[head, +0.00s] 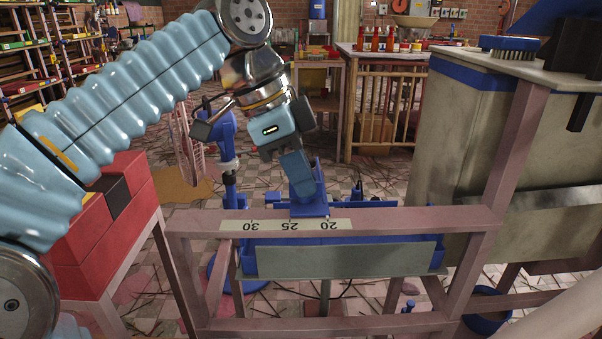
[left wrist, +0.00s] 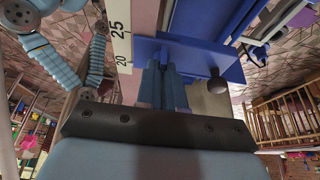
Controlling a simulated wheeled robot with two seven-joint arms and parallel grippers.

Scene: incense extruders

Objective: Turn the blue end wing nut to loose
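A blue end block (head: 305,196) sits on the pink wooden rail beside the printed scale, near the 20 and 25 marks. My left gripper (head: 298,178) reaches down from above, its blue fingers at this block and partly covering it. In the left wrist view the fingers (left wrist: 163,88) point at the flat blue plate (left wrist: 190,52) of the block, close together. I cannot tell what, if anything, is between them. A dark round knob (left wrist: 217,84) stands on the blue part right of the fingers. I cannot make out the wing nut's shape or angle. My right gripper is not in view.
The scale strip (head: 285,225) lies along the rail. A grey panel with blue ends (head: 345,261) hangs below. Red bins (head: 105,225) stand at left. A large grey tank (head: 465,140) blocks the right. A slatted wooden table (head: 385,105) stands behind.

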